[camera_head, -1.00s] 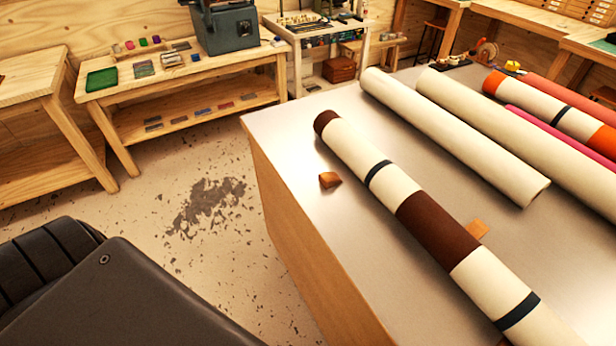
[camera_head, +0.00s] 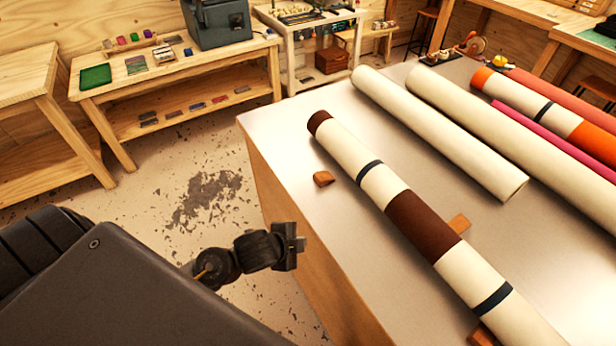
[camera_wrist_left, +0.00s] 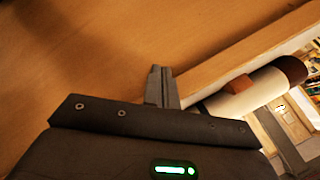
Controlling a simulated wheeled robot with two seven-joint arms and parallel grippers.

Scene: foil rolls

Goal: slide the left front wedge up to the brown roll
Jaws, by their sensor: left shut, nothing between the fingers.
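The brown roll (camera_head: 422,220), cream with brown and dark bands and a brown end, lies diagonally on the table. The left front wedge (camera_head: 323,179), a small orange-brown block, sits on the tabletop left of the roll's far part, with a narrow gap between them. The wedge (camera_wrist_left: 238,85) also shows in the left wrist view, before the roll (camera_wrist_left: 255,92). My left gripper (camera_head: 299,245) is shut and empty, just outside the table's left edge, nearer the camera than the wedge. Its fingers (camera_wrist_left: 160,75) point at the table's wooden side. My right gripper is out of view.
Another wedge (camera_head: 459,223) is on the roll's far side, and one (camera_head: 482,336) is at its near side, partly cut off. Cream rolls (camera_head: 440,130) lie farther right. The tabletop (camera_head: 290,135) left of the roll is otherwise clear.

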